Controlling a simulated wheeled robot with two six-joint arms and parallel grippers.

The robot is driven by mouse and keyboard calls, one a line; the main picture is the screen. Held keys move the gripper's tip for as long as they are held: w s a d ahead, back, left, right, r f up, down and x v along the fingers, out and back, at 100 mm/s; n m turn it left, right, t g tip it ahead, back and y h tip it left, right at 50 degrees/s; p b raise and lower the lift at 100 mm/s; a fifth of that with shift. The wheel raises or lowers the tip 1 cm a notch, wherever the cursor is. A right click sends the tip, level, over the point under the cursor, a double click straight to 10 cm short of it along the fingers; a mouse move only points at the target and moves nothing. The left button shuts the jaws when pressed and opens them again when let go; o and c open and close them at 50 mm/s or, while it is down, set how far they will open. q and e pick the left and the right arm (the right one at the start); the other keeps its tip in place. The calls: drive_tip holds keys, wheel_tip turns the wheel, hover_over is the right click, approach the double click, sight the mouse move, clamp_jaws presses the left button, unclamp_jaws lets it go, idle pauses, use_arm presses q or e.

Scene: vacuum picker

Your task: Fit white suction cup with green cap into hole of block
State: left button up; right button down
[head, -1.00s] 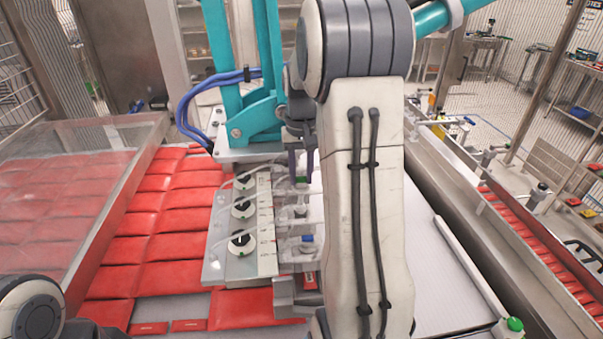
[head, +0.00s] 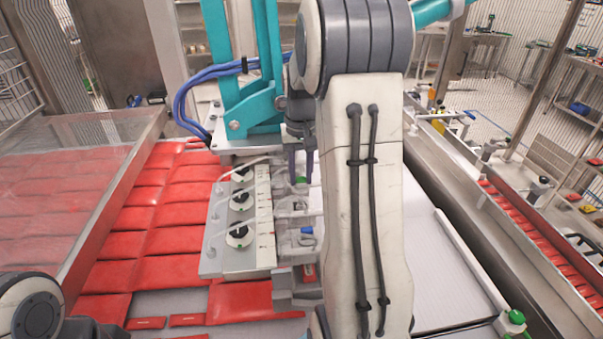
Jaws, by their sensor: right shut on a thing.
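My right gripper (head: 300,166) hangs fingers-down at the picture's middle, beside the teal picker frame, partly hidden by my right arm. It is shut on a suction cup with a green cap (head: 301,180). Only the green cap shows clearly at the fingertips; its white body is hard to make out. Below it is a grey block assembly (head: 296,252), partly behind my arm. A blue-capped piece (head: 307,230) sits on it. I cannot tell whether the held cup touches the block, and its hole is not clear. My left gripper is out of view.
The teal picker frame (head: 230,75) and blue hoses stand behind. Red packs (head: 170,225) cover the left conveyor. A green-topped white piece (head: 515,318) is at lower right.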

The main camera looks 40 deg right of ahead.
sight(300, 188)
drive_tip(key=shift+f, duration=0.15)
drive_tip(key=shift+f+b, duration=1)
drive_tip(key=shift+f, duration=0.6)
drive_tip(key=shift+f+b, duration=0.9)
drive_tip(key=shift+f, duration=0.2)
drive_tip(key=c, duration=0.5)
unclamp_jaws()
